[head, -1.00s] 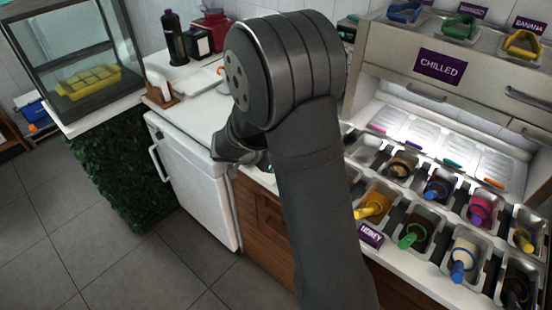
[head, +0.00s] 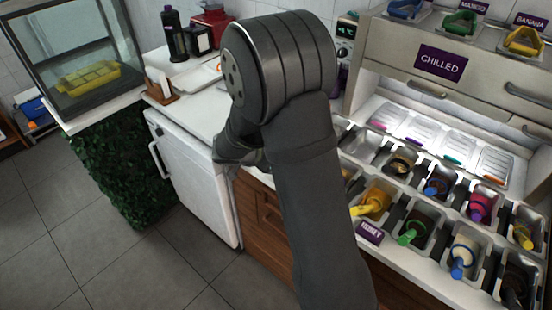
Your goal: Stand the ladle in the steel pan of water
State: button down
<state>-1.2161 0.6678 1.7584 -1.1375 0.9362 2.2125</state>
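I cannot make out the steel pan of water in the head view; part of the counter is hidden behind my arm. Several utensils with coloured handles stand in the steel topping bins at right: a yellow one (head: 371,204), a green one (head: 408,236), a blue one (head: 458,268) and a pink one (head: 477,207). I cannot tell which of them, if any, is the task's ladle. My arm rises through the middle of the view and its wrist bends down over the counter. My gripper is hidden behind the arm, so whether it holds anything does not show.
The chilled cabinet (head: 425,62) stands behind the bins, with coloured tubs on top. A honey label (head: 370,232) is on the counter's front edge. A white fridge (head: 196,180) and a glass case (head: 75,50) are at left. Bottles and a napkin holder stand at the back.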

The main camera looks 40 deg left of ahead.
jog(key=shift+f, duration=0.5)
dwell(0.5)
dwell(0.5)
jog(key=c, duration=0.7)
grip_release()
jog(key=shift+r, duration=0.15)
jog(key=shift+r, duration=3.9)
jog(key=shift+f, duration=3.8)
jog(key=shift+r, duration=4.3)
